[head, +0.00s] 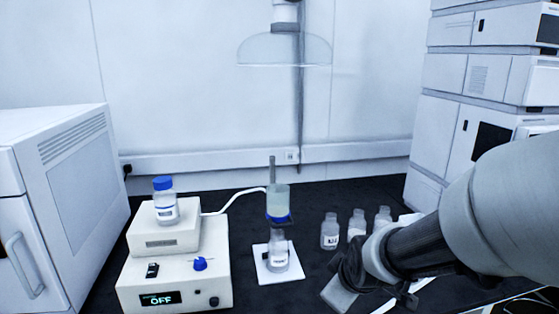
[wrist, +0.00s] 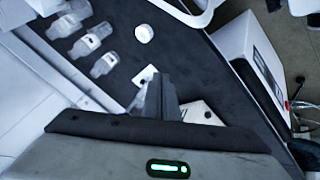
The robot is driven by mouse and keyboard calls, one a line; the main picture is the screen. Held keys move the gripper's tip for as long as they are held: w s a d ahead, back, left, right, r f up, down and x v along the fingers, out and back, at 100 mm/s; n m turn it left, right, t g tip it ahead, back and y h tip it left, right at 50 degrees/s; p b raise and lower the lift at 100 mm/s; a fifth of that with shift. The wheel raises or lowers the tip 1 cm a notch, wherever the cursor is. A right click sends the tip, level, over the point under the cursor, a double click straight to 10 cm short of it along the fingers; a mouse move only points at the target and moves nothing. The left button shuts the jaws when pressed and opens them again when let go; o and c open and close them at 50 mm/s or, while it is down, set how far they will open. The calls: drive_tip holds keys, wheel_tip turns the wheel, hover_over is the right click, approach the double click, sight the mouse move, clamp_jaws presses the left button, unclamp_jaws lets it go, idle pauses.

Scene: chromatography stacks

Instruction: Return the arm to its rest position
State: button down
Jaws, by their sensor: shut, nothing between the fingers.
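My arm reaches in from the right in the head view, over the dark bench. My gripper (head: 342,292) is low at the front, right of the white pad with the bottle and in front of the small bottles. In the wrist view the fingers of my gripper (wrist: 160,95) are together, with nothing between them. Part of the gripper is hidden behind its own wrist in the head view.
Small clear bottles (head: 330,231) stand just beyond my gripper. A bottle on a white pad (head: 279,277) sits under a blue-rimmed cup (head: 278,203). A control box reading OFF (head: 180,277) is at left. Instrument stacks (head: 485,90) stand at right.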

drive_tip(key=s+d+r+m+g, duration=0.1)
drive_tip(key=s+r+m, duration=0.45)
drive_tip(key=s, duration=0.35)
drive_tip(key=s+d+r+m+g, duration=0.1)
drive_tip(key=s+r+m, duration=0.3)
drive_tip(key=s+r, duration=0.3)
wheel_tip(320, 180, up, 16)
drive_tip(key=s+p, duration=0.1)
drive_tip(key=p, duration=1.6)
drive_tip(key=shift+s+f+h, duration=0.2)
drive_tip(key=shift+h, duration=0.1)
